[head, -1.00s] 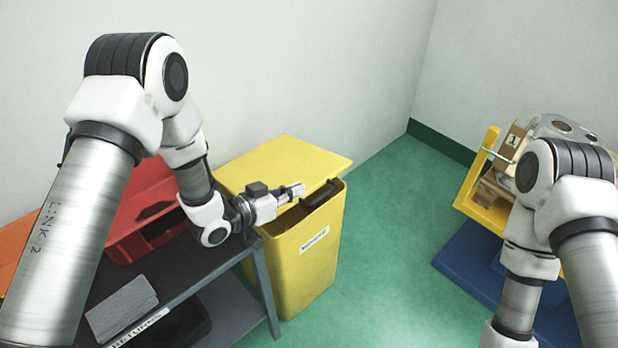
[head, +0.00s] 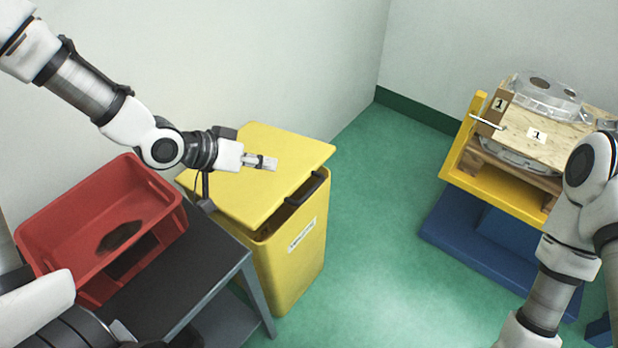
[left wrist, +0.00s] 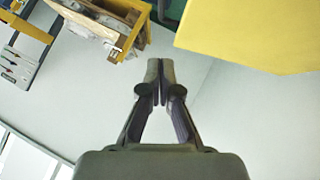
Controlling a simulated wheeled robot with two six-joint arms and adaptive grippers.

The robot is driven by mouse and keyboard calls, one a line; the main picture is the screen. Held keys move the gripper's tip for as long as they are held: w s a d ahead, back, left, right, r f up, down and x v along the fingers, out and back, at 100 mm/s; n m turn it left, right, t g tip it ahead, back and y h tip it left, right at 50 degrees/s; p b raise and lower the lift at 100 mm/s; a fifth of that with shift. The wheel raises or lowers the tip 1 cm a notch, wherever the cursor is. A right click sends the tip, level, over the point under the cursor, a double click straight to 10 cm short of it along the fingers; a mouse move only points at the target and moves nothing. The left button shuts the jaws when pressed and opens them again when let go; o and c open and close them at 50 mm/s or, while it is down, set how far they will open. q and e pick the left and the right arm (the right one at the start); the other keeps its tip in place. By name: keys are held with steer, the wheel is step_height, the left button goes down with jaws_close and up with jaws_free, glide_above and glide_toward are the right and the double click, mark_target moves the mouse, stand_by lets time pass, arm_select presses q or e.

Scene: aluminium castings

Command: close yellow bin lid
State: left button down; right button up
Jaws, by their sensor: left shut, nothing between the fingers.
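The yellow bin (head: 292,268) stands beside the dark table, with a white label on its front. Its yellow lid (head: 285,150) lies slanted over the top, and a dark gap shows along the front right edge. A dark handle-like part (head: 308,190) shows in that gap. My left gripper (head: 272,163) is shut and empty, over the lid in the head view; I cannot tell whether it touches. In the left wrist view its closed fingers (left wrist: 160,75) show below a yellow panel, likely the lid (left wrist: 250,35). My right gripper is out of view.
A red crate (head: 60,215) sits on the dark table (head: 165,275) left of the bin. A wall stands behind the bin. A yellow and blue stand (head: 465,225) carries a pallet and castings (head: 545,97) at right. Green floor (head: 375,250) is free between.

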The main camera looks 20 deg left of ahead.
arm_select(q)
steer(key=x, duration=0.3)
steer(key=s+f+b+x, duration=0.1)
steer(key=x, duration=0.3)
steer(key=b+x, duration=0.1)
steer(key=x, duration=0.3)
steer(key=shift+s+a+f, duration=0.15)
steer(key=shift+s+f, duration=0.2)
steer(key=shift+s, duration=0.05)
steer(key=shift+f, duration=0.35)
